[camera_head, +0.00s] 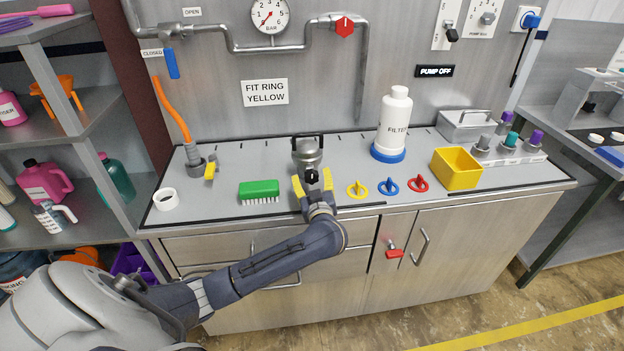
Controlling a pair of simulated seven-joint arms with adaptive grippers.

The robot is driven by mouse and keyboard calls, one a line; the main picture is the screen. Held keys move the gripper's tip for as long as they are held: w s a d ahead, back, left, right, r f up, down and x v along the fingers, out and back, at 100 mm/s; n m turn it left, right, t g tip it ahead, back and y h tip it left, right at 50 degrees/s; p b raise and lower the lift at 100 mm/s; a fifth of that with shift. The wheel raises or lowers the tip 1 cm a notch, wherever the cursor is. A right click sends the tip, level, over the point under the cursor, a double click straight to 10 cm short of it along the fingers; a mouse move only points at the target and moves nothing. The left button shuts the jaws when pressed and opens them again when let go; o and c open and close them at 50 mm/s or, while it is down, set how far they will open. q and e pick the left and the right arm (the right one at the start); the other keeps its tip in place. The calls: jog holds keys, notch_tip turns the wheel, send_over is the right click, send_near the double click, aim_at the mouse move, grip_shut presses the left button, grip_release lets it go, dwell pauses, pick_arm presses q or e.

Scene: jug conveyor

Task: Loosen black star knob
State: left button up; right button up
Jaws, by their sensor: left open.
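The black star knob (311,176) is on the near side of a grey metal housing (307,152) with a black bracket, standing on the bench top. My left gripper (313,184) is at the knob, with its yellow fingers spread on either side of it. The fingers are open, and I cannot tell whether either one touches the knob. The gripper hides the bench just in front of the housing. My right gripper is not in view.
A green brush (259,189) lies left of the gripper. Yellow (356,189), blue (388,186) and red (418,183) rings lie to the right. Behind them stands a white filter bottle (394,118); a yellow bin (457,169) is farther right. Pipes run along the wall.

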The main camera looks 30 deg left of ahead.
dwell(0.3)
pick_arm(q)
jog(key=c, duration=1.2)
jog(key=shift+c, duration=0.2)
jog(key=shift+n, duration=0.3)
jog(key=n, duration=0.4)
jog(key=shift+w+n, duration=0.1)
jog(key=shift+n, duration=0.3)
jog(key=n, duration=0.6)
jog(key=shift+d+r, duration=0.1)
jog(key=n, duration=0.6)
jog(key=shift+r+n, duration=0.1)
jog(key=shift+n, duration=0.2)
jog(key=n, duration=0.6)
jog(key=shift+r, duration=0.2)
